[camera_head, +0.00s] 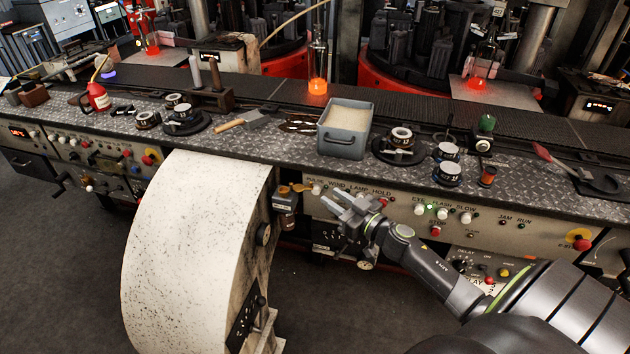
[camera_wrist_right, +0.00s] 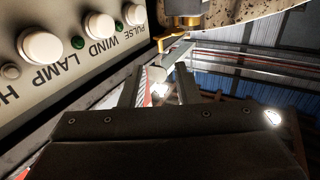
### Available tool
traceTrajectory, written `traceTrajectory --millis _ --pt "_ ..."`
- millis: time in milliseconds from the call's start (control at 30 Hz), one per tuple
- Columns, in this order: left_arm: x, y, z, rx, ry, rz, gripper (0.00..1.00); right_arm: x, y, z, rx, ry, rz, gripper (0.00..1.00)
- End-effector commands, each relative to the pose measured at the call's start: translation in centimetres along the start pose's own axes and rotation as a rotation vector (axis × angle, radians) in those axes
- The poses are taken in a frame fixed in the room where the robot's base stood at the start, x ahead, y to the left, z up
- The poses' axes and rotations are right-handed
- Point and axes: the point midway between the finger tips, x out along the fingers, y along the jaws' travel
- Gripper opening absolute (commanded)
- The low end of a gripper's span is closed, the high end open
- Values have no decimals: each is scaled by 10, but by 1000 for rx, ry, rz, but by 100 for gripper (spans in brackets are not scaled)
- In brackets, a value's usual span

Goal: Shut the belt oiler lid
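The belt oiler (camera_head: 286,203) is a small dark reservoir on the front of the bench, beside the big pale belt cover. Brass-coloured parts sit at its top, one reaching out to the right (camera_head: 303,188); I cannot clearly tell the lid's angle. In the right wrist view a brass fitting (camera_wrist_right: 185,20) with a thin yellow arm shows at the top. My right gripper (camera_head: 336,202) is just right of the oiler, its fingers apart and apparently empty. In the right wrist view its fingers (camera_wrist_right: 158,88) point toward the brass fitting. My left gripper is out of view.
The pale curved belt cover (camera_head: 195,240) stands left of the oiler. A control panel (camera_head: 400,203) with white knobs and buttons lies close behind and right of my gripper. A grey bin (camera_head: 345,143) and dark dishes stand on the bench above. The floor in front is clear.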

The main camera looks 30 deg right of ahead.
Motion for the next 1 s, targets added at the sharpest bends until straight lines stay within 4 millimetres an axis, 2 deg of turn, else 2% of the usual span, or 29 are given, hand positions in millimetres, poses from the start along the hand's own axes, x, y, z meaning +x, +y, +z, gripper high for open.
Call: traceTrajectory --millis 33,200,400,567,833,867,1000 --pt "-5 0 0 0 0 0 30 12 0 -3 3 3 0 29" --pt "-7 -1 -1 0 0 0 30 42 -1 -1 3 2 0 29" --pt "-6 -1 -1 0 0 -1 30 66 -1 0 2 1 -1 29" --pt "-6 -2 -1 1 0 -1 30 74 -1 0 1 1 -2 29" --pt "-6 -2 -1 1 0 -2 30 75 -1 0 1 0 -1 29" --pt "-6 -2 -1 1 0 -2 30 75 -1 0 1 0 -1 28" --pt "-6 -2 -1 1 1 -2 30 75 -1 0 1 0 -1 9"
